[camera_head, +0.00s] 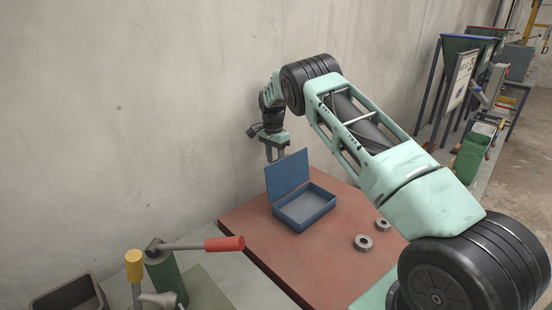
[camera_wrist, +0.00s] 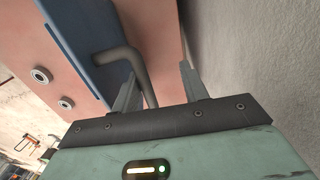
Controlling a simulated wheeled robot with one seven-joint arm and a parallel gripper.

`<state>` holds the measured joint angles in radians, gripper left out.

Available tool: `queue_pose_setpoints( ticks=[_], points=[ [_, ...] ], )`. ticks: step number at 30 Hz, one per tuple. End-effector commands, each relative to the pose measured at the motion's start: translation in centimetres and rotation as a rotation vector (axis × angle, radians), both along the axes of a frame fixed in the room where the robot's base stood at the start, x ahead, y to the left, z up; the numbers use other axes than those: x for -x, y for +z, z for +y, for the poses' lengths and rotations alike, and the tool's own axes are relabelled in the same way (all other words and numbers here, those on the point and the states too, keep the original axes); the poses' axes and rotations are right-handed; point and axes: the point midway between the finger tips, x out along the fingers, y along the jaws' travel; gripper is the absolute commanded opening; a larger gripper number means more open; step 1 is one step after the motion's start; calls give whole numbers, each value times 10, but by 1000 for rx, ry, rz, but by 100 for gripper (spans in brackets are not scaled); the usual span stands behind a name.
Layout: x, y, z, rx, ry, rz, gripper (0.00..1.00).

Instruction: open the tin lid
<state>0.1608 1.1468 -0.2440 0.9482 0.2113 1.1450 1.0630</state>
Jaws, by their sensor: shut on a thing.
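The blue tin (camera_head: 305,222) sits on the red-brown table. Its lid (camera_head: 288,172) stands steeply raised at the tin's back left, and the grey inside of the tin is visible. My gripper (camera_head: 274,156) is at the lid's upper back edge, by the wall, with its fingers pointing down and partly hidden by the lid. In the wrist view the blue lid (camera_wrist: 82,50) lies left of my fingers. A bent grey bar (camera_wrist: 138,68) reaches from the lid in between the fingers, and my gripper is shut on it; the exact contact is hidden.
The red-brown table (camera_head: 265,262) has two metal rings, one larger (camera_head: 363,242) and one smaller (camera_head: 383,224), right of the tin. The concrete wall (camera_head: 150,110) is close behind my gripper. A red-handled lever (camera_head: 215,244) stands at the front left.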

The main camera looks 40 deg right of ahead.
Motion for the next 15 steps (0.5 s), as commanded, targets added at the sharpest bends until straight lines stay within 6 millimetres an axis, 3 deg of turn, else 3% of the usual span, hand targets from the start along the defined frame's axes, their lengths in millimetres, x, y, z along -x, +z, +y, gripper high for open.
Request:
queue_pose_setpoints(
  ticks=[10,15],
  points=[
    [-5,11,1,2,2,-19,34],
    [-8,37,1,3,2,-22,34]
  ],
)
